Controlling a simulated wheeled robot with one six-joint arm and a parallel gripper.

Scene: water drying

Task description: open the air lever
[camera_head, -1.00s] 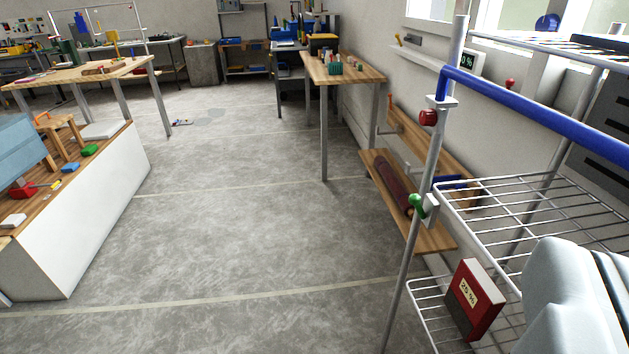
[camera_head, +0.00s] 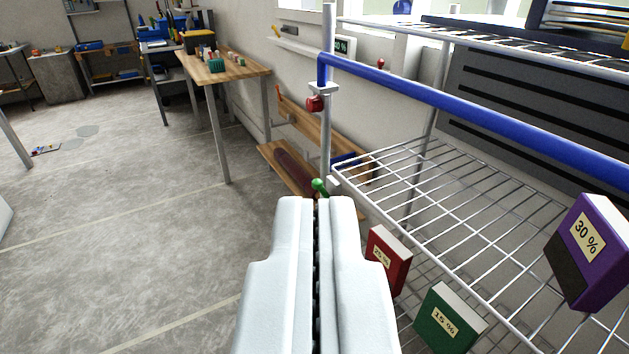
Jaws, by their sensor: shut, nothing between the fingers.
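My gripper (camera_head: 317,200) reaches up from the bottom middle, its pale fingers shut together and empty. A green-knobbed lever (camera_head: 320,186) on a white mount sits low on the rack's grey post, just above my fingertips in the picture. The fingertips hide part of it, and I cannot tell if they touch it. A red knob (camera_head: 316,104) sits higher on the same post, under the end of a blue pipe (camera_head: 480,113). A small red-topped lever (camera_head: 381,64) stands by the wall behind. No label shows which is the air lever.
The wire rack shelf (camera_head: 440,210) fills the right side. Red (camera_head: 388,262), green (camera_head: 440,320) and purple (camera_head: 590,250) boxes with percent labels are by it. A wooden bench (camera_head: 290,170) stands behind the post.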

